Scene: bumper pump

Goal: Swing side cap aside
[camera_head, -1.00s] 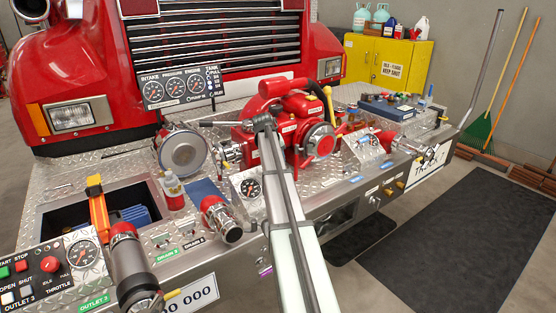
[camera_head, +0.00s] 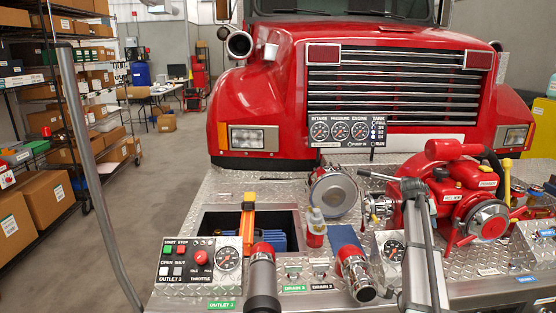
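The red pump (camera_head: 467,195) sits on the diamond-plate bumper at right, with a round metal cap with a red centre (camera_head: 488,221) on its front. A small metal side fitting (camera_head: 379,206) projects from its left side; I cannot tell for certain whether this is the side cap. A large round silver cap with a red rim (camera_head: 333,194) stands upright farther left. My arm rises from the bottom edge, and my gripper (camera_head: 408,187) is at the pump's upper left, in front of its body. A dark rod extends left from there. The fingers are too small and overlapped to read.
Below are a gauge panel (camera_head: 391,247), a red-banded metal outlet (camera_head: 355,272), a red-and-white bottle (camera_head: 316,228) and an open bumper well (camera_head: 222,216) with a yellow-orange handle (camera_head: 248,218). A grey pole (camera_head: 88,165) and loaded shelves stand left.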

